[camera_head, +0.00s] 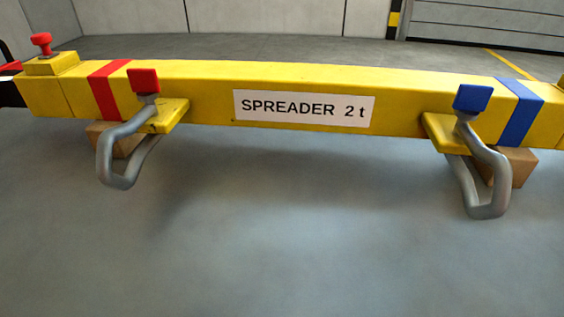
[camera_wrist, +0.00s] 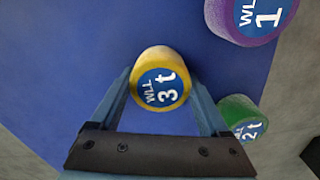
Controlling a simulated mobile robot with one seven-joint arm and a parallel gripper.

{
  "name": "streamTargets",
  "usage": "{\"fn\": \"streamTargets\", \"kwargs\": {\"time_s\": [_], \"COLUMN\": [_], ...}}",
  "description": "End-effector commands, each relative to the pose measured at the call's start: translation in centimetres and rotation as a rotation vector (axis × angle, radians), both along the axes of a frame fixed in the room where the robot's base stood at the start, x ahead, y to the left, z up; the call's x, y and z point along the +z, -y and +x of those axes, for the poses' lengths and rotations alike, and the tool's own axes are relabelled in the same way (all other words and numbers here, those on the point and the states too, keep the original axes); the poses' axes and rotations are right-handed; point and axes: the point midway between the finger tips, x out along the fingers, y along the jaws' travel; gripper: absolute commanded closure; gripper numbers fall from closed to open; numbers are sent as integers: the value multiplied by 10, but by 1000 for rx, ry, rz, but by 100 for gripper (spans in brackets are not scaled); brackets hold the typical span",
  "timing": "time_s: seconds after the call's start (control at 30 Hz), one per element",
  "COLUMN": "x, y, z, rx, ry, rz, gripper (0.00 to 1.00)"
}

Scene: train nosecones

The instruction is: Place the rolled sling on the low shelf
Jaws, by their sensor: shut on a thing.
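In the wrist view my gripper (camera_wrist: 161,84) is shut on a yellow rolled sling (camera_wrist: 150,62) whose round end label reads "WLL 3 t". The roll sits between the two fingertips, its labelled end facing the camera. A blue surface (camera_wrist: 90,60) lies behind it; I cannot tell whether the roll touches that surface. My gripper does not show in the head view. I cannot pick out a low shelf in either view.
In the wrist view a purple roll (camera_wrist: 243,38) marked "WLL 1" is at upper right and a green roll (camera_wrist: 234,106) marked "2 t" is right of my fingers. The head view shows a yellow spreader beam (camera_head: 300,80) with two grey hooks above grey floor (camera_head: 290,240).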

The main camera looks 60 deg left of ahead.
Motion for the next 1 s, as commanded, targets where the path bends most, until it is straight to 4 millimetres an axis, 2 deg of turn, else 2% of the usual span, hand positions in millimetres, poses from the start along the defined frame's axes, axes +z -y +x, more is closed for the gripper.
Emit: {"fn": "streamTargets", "kwargs": {"time_s": [0.03,0.07,0.13,0.17,0.47,0.57,0.8,1.0], "x": [-2,-1,-1,-1,4,19,73,107], "y": [0,0,0,0,0,0,-1,0], "z": [0,0,0,0,0,0,1,1], "rx": [0,0,0,0,0,0,1,0], "ry": [0,0,0,0,1,1,2,2], "rz": [0,0,0,0,1,1,2,1], "gripper": [91,15,3,0,0,0,0,0]}}
